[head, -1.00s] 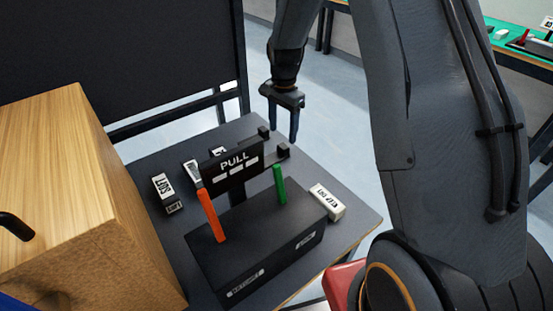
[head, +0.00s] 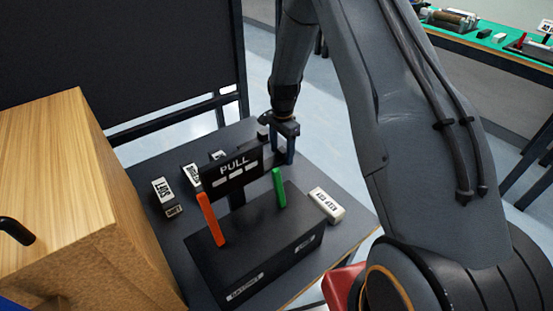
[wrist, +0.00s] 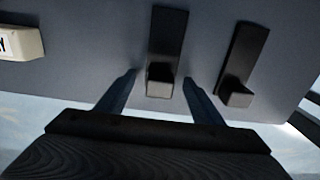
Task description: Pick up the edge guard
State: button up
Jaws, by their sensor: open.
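Two black L-shaped pieces, each a flat strip with a raised block at one end, lie on the grey table and look like edge guards; I cannot tell which one the task means. In the wrist view one piece (wrist: 167,40) lies ahead of my gripper (wrist: 160,82), its block between the open fingertips. The other piece (wrist: 246,58) lies to the right, outside the fingers. In the head view my gripper (head: 284,157) points down at the table's far side, behind the PULL sign, and largely hides the nearer piece. The fingers hold nothing that I can see.
A black box (head: 255,255) with an orange lever (head: 211,219), a green lever (head: 279,188) and a PULL sign (head: 235,168) stands in front. A white labelled block (head: 327,204) lies to the right. A wooden box (head: 50,150) fills the left.

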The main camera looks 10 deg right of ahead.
jog(key=shift+c, duration=0.2)
jog(key=c, duration=1.1)
jog(key=shift+r, duration=0.1)
